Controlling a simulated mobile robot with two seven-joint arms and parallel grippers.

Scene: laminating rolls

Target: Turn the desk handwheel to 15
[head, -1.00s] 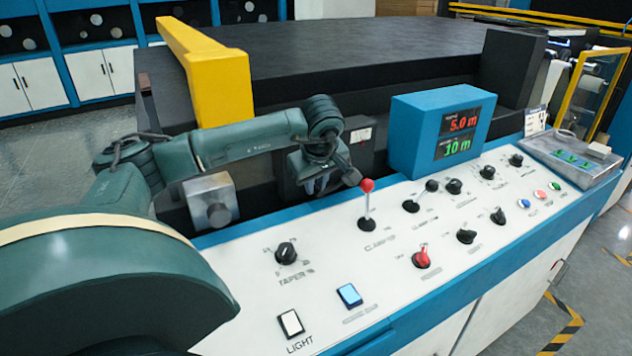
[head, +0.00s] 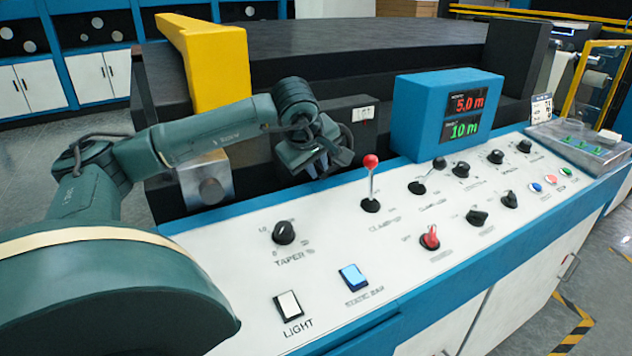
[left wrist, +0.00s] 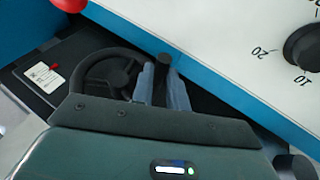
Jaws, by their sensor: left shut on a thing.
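The dark handwheel (left wrist: 105,72) shows in the left wrist view beside the desk's blue edge, with a spoked rim and a central hub. My left gripper (left wrist: 160,84) is shut on its upright dark handle (left wrist: 161,65), with one grey-blue finger on each side. In the head view my left gripper (head: 322,165) is at the back edge of the desk, left of the red-knobbed lever. It hides most of the wheel there. I cannot read a wheel scale. My right gripper is not in view.
The white control desk (head: 340,235) carries several knobs, switches and levers. The red-knobbed lever (head: 371,162) stands close to the left gripper. A blue display box (head: 415,125) reads 5.0 m in red and 10 m in green. A yellow post (head: 218,75) stands behind the arm.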

